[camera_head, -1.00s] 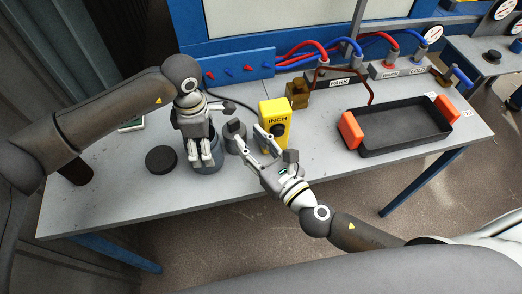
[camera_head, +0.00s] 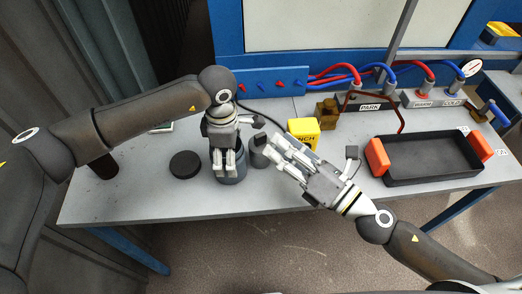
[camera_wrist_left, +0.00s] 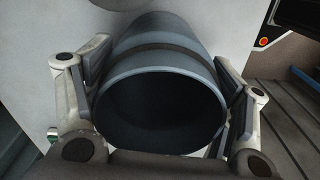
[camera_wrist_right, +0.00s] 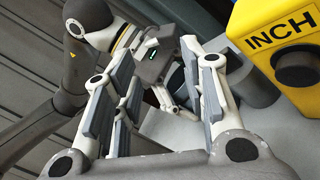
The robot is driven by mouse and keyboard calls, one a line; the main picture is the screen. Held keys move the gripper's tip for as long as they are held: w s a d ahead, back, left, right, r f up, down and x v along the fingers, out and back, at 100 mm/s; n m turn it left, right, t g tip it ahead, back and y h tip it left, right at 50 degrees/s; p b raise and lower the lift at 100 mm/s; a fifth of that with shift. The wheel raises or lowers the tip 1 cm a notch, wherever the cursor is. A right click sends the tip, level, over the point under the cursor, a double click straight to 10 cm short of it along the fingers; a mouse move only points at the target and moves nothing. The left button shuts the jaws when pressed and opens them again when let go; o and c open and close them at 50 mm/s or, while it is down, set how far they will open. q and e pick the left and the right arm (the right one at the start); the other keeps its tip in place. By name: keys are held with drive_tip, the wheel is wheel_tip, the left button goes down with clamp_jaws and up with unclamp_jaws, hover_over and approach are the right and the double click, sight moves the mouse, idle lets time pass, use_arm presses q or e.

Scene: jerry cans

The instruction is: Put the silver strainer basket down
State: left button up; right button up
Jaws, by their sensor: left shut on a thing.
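My left gripper (camera_head: 228,172) is shut on an upright blue-grey cylinder (camera_head: 231,178) at the table's front. In the left wrist view the open-topped cylinder (camera_wrist_left: 160,62) sits between the fingers; its inside is dark, and I see no contents. My right gripper (camera_head: 284,153) is open and empty, in front of the yellow INCH box (camera_head: 303,128). In the right wrist view its fingers (camera_wrist_right: 160,62) are spread apart. I cannot make out a silver strainer basket for certain in any view.
A dark round disc (camera_head: 185,164) lies left of the cylinder. A short grey cylinder (camera_head: 259,152) stands between the grippers. A black tray (camera_head: 432,174) with orange ends is at the right. Hoses and a blue panel (camera_head: 268,82) line the back. The front left tabletop is clear.

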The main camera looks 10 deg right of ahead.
wheel_tip(320, 180, up, 4)
drive_tip(key=w+g+y, duration=0.2)
drive_tip(key=g+y, duration=0.2)
drive_tip(key=m+g+h, duration=1.2)
drive_tip(key=m, duration=0.1)
approach(262, 134)
drive_tip(key=x, duration=0.8)
drive_tip(key=shift+f, duration=0.2)
clamp_jaws()
